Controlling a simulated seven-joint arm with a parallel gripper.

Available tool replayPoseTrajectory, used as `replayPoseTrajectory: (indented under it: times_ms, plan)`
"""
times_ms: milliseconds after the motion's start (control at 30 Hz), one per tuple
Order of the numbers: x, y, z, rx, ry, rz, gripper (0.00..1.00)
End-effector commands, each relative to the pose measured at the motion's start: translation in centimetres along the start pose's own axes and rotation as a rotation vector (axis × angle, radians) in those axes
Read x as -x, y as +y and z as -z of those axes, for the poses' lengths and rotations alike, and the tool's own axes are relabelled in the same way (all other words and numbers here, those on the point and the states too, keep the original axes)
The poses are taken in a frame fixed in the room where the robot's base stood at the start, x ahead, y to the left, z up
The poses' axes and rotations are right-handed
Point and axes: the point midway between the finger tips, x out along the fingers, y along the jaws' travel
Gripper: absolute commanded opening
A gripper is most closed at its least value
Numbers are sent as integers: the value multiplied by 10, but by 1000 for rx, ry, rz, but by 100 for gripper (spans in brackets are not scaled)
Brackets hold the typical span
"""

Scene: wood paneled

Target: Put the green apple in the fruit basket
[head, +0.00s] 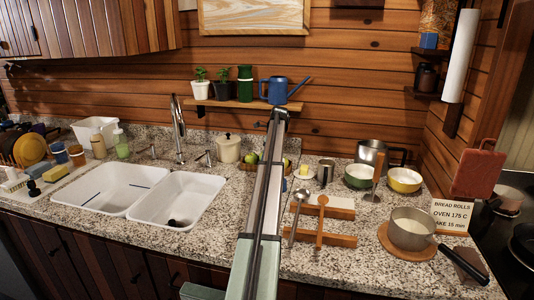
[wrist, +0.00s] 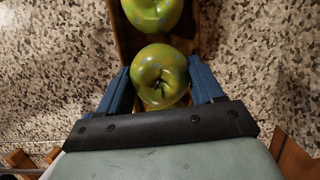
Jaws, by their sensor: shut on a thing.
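In the wrist view, my gripper (wrist: 159,72) has its blue fingers on either side of a green apple (wrist: 160,77) and is shut on it. A second green apple (wrist: 152,10) lies just beyond it, cut by the top edge. A brown wooden container (wrist: 126,38) shows beneath and around the apples, likely the fruit basket. Whether the held apple touches its bottom cannot be told. In the head view, the basket (head: 243,167) stands at the back of the counter with green fruit (head: 252,158) in it. My arm covers its middle and hides my fingers.
A cream lidded pot (head: 228,149) stands left of the basket, and a small dish with something yellow (head: 304,171) stands right. A shelf with a blue watering can (head: 278,90) hangs above. The white double sink (head: 175,200) is at left; wooden racks (head: 320,239) are at right.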

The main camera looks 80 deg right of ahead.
Motion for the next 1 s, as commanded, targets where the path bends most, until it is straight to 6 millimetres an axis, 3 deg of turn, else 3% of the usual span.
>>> replayPoseTrajectory:
  times_ms: [267, 300, 600, 1000]
  plan:
    - [-1, 0, 0, 0, 0, 0, 32]
    - [-1, 0, 0, 0, 0, 0, 67]
    - [-1, 0, 0, 0, 0, 0, 96]
    - [8, -1, 0, 0, 0, 1, 96]
